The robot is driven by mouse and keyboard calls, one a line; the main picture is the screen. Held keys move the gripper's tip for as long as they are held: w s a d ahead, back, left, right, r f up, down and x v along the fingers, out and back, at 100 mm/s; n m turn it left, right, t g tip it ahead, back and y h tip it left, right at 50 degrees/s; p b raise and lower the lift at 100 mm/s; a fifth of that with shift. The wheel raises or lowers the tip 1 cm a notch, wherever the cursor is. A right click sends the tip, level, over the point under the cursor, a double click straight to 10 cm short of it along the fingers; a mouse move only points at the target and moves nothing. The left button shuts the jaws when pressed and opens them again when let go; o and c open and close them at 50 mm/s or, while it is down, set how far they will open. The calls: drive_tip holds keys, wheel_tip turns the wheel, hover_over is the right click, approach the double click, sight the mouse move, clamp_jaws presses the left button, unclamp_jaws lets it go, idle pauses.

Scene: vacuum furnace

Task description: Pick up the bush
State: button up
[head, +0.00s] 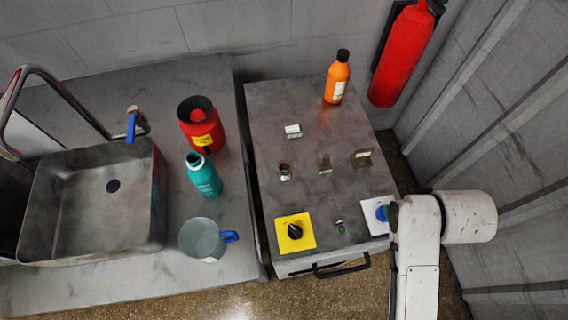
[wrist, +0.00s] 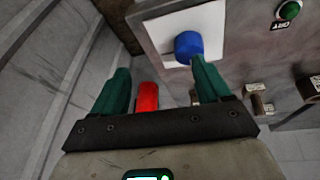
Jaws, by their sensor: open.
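No plant shows in either view. A small round piece with a dark opening (head: 285,172), on the grey furnace top (head: 262,112), looks most like a bush, but it is too small to be sure. My gripper (wrist: 162,75) is open, its two green fingers apart and holding nothing. It is near the blue knob (wrist: 188,46) on a white plate, which lies just beyond the right fingertip. In the head view my white arm reaches to the furnace's front right corner, and the fingers are hidden.
Small pieces stand on the furnace top: a white-labelled block (head: 293,131), a metal bracket (head: 362,157) and another (head: 325,164). An orange bottle (head: 336,80) stands behind. A yellow plate with a black knob (head: 295,232) is in front. A red extinguisher (head: 402,55) hangs behind right.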

drive_tip(key=shift+n+g, duration=0.5)
drive_tip(key=shift+n, duration=0.3)
drive_tip(key=w+a, duration=0.2)
drive_tip(key=w+a+r, duration=0.1)
drive_tip(key=w, duration=0.2)
drive_tip(key=w+a, duration=0.2)
drive_tip(key=shift+w+a+r, duration=0.3)
drive_tip(key=shift+r, duration=0.05)
drive_tip(key=w+a+r+n, duration=0.15)
drive_tip(key=w+a, duration=0.25)
drive_tip(key=a, duration=0.4)
drive_tip(key=n+g, duration=0.3)
approach(284, 166)
drive_tip(key=shift+w+d+m+y+p, duration=0.25)
drive_tip(key=shift+w+y+p, duration=0.05)
drive_tip(key=shift+y+p, duration=0.1)
drive_tip(key=shift+s+a+f+b, duration=0.1)
drive_tip(key=shift+a+f+b, duration=0.1)
drive_tip(key=shift+f+b, duration=0.15)
wheel_tip(284, 166, down, 5)
drive_tip(key=b, duration=0.3)
drive_tip(key=shift+r+b, duration=0.1)
drive_tip(key=shift+b, duration=0.3)
drive_tip(key=shift+s+d+f+p, duration=0.15)
drive_tip(key=shift+f+p, duration=0.1)
drive_tip(key=shift+f, duration=1)
drive_tip(key=shift+s+d+f+p, duration=0.15)
drive_tip(key=shift+f+p, duration=0.1)
drive_tip(key=shift+f, duration=1.05)
drive_tip(key=shift+w, duration=0.1)
